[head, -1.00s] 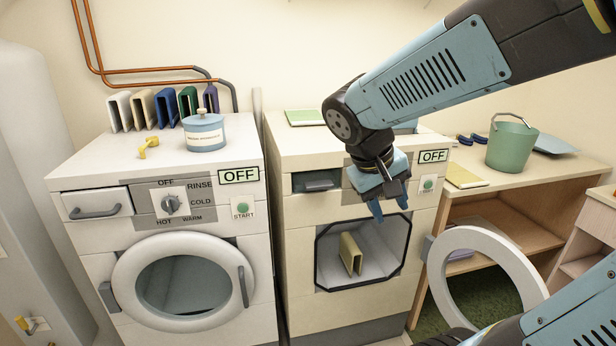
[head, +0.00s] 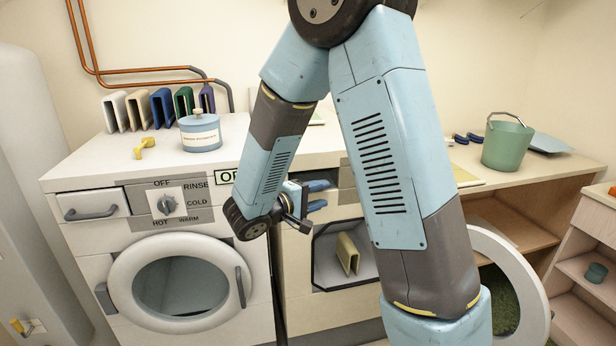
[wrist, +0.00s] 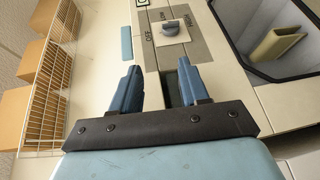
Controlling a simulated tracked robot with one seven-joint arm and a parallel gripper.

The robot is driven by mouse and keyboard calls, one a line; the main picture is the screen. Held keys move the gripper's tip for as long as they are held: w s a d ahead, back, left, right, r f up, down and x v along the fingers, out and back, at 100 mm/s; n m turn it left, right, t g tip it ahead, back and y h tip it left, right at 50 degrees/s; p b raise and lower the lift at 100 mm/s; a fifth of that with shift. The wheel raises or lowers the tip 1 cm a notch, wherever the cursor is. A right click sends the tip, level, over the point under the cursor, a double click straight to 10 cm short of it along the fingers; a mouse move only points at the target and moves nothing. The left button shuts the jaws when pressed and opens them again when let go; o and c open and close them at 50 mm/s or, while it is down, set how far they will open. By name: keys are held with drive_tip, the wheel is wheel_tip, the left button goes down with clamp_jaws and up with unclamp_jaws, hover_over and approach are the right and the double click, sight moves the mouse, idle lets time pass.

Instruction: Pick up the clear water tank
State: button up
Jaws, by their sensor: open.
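My gripper (head: 320,195) is open and empty. It points right, in front of the upper left panel of the cream dryer (head: 297,250). In the wrist view the two blue fingers of my gripper (wrist: 160,85) stand apart over the panel, with a dark slot (wrist: 172,92) between and behind them. I cannot clearly make out the clear water tank; the slot is largely covered by the fingers in both views. The dryer's knob (wrist: 171,29) shows beyond the fingertips. The open drum with a beige item (wrist: 276,44) lies to the right in the wrist view.
The white washer (head: 165,230) stands left, with a blue lidded jar (head: 200,135) on top. The dryer's round door (head: 530,285) hangs open at right. A green bucket (head: 507,145) stands on the counter. A wire rack (wrist: 45,95) with boxes shows in the wrist view.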

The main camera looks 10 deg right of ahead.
sight(311, 177)
drive_tip(key=w+a+f+n+t+y, duration=0.2)
drive_tip(key=w+a+f+t, duration=0.25)
drive_tip(key=a, duration=0.25)
drive_tip(key=shift+x, duration=6.75)
drive_tip(key=shift+s+d+f, duration=0.1)
drive_tip(key=shift+f, duration=0.05)
drive_tip(key=shift+c, duration=0.3)
clamp_jaws()
